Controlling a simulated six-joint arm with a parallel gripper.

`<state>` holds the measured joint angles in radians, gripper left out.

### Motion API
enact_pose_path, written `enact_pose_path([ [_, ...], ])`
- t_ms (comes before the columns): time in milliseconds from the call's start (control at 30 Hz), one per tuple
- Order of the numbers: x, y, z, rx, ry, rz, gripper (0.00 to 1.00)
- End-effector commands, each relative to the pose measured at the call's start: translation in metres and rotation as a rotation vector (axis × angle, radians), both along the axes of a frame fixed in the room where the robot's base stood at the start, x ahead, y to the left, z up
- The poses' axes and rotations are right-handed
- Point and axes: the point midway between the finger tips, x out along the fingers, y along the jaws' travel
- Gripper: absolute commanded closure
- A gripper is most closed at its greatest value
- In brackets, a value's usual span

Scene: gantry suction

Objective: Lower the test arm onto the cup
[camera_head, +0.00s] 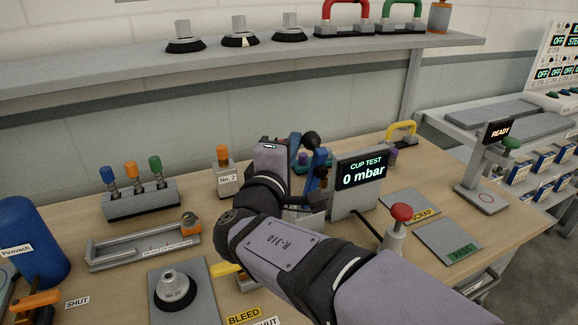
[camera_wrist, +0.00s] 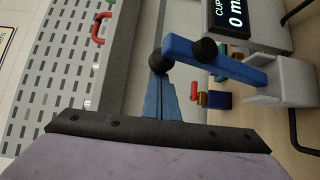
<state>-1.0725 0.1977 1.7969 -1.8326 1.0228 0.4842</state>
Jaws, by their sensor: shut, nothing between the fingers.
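The blue test arm (camera_head: 317,172) stands raised, close to upright, on the grey tester beside the "CUP TEST 0 mbar" display (camera_head: 361,172). It ends in a black ball knob (camera_head: 312,138) and has a dark round pad lower down. In the wrist view the test arm (camera_wrist: 235,66) runs from its grey mount to the knob (camera_wrist: 156,62). My gripper (camera_head: 296,143) is shut and empty, its blue fingertips (camera_wrist: 158,80) at the knob; I cannot tell if they touch. My wrist hides the tester's base, and no cup shows there. A dark cup (camera_head: 175,288) sits on a grey plate at front left.
A "No. 2" block (camera_head: 226,178) and a rack of coloured valves (camera_head: 140,195) stand left. A red-knobbed post (camera_head: 398,232) and the SCRAP (camera_head: 405,206) and PASS (camera_head: 448,240) plates lie right. A shelf (camera_head: 230,62) with cups and handles runs above.

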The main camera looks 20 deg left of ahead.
Motion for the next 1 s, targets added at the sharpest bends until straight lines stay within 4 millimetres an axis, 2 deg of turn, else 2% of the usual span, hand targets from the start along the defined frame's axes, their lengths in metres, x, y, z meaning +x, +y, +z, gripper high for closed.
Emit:
enact_pose_path([
  [33,-0.003,-0.002,-0.011,0.017,-0.015,0.001,1.0],
  [1000,-0.046,-0.045,-0.025,0.279,-0.279,0.001,1.0],
])
